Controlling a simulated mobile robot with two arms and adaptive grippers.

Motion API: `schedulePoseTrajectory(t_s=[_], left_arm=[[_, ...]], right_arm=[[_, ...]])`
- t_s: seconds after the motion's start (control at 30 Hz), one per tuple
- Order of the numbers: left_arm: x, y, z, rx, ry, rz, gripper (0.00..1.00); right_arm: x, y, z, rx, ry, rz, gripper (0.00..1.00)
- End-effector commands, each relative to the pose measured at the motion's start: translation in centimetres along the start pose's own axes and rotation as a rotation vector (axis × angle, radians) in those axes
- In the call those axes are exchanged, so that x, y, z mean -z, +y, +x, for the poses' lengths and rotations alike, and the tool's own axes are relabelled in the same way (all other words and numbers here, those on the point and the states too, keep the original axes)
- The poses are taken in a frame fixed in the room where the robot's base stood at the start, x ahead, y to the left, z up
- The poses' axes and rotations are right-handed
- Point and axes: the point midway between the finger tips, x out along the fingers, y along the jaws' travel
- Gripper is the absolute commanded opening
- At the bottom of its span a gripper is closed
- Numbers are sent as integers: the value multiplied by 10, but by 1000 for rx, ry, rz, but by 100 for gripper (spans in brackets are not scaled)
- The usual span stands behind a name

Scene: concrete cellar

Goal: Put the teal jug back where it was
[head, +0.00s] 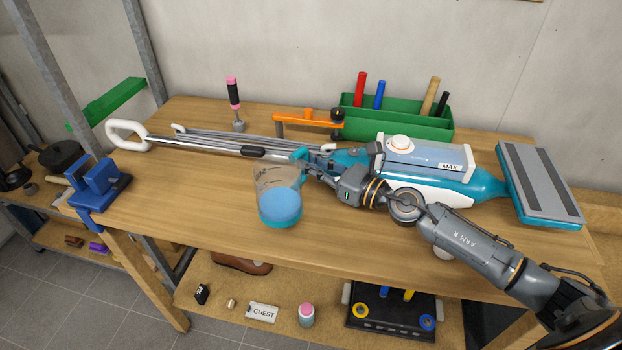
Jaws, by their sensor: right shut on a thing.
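The teal jug (277,198) has clear walls, a teal base and handle, and blue in its lower part. It is over the front middle of the wooden workbench (190,215), looking slightly tilted. I cannot tell whether its base touches the top. My right gripper (308,161) is shut on the jug at its upper right, by the handle; the fingers partly hide the handle. The arm reaches in from the lower right. My left gripper is not in view.
A teal and white floor cleaner (482,184) lies along the bench behind the jug, its pole running left. A green bin (405,123) with tools, an orange clamp (300,117) and a screwdriver (234,95) are at the back. A blue vise (100,184) is left. Bench front-left is clear.

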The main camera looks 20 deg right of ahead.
Motion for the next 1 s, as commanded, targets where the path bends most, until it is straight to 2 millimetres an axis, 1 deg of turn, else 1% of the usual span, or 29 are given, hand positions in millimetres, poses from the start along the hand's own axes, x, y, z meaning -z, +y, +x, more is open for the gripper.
schedulePoseTrajectory(t_s=[0.1, 0.2, 0.3, 0.57, 0.73, 0.77, 0.8, 0.83, 0.87, 1.0], left_arm=[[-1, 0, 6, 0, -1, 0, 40], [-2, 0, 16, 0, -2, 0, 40], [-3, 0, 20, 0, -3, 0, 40], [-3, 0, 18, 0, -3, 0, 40], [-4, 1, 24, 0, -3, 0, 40], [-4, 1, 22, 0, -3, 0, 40], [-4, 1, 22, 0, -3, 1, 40], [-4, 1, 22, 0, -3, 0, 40], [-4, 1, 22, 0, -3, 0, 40], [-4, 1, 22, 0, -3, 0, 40]], right_arm=[[9, -3, 7, 0, -4, 5, 0], [28, -3, 7, 0, -1, 6, 0], [36, -3, 6, 0, -3, 4, 0], [36, -3, 6, 0, -3, 2, 0], [41, -3, 6, 0, -2, 2, 0], [40, -3, 6, -1, -1, 1, 21], [40, -3, 6, -1, 0, 1, 30], [40, -3, 6, -1, 0, 1, 36], [40, -3, 6, -1, 0, 1, 38], [40, -3, 6, -1, 0, 1, 38]])
